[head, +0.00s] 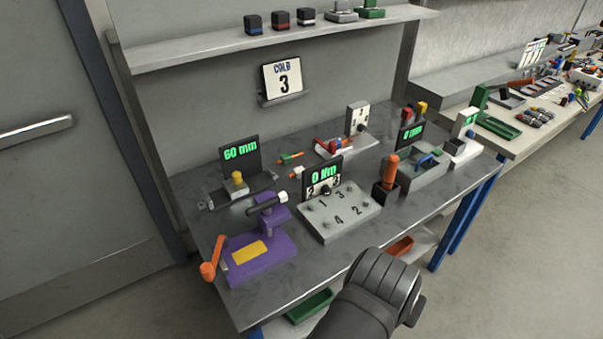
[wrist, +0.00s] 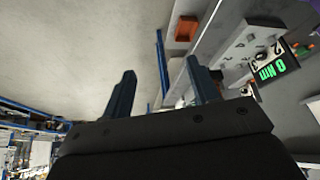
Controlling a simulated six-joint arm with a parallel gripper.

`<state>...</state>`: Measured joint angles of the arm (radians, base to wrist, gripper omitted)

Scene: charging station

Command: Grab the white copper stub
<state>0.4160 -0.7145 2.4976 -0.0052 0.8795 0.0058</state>
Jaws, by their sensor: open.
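I cannot make out a white copper stub for certain. A small white tip (head: 283,197) shows at the end of a black rod on the purple fixture (head: 262,259). A second small white piece (head: 297,170) lies by the 0 Nm display, with orange beside it. My gripper (wrist: 160,84) is open in the wrist view, its two dark fingers apart with nothing between them. The fingers point past the bench's front edge and are away from both white pieces. In the head view my arm shows at the bottom, but the fingertips are hidden.
The grey bench (head: 215,202) carries a numbered grey block (head: 352,222), a 60 mm display (head: 239,154) and an upright orange handle (head: 390,168). An orange lever (head: 209,271) overhangs the left front corner. A shelf (head: 190,50) holds small blocks above. Floor in front is clear.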

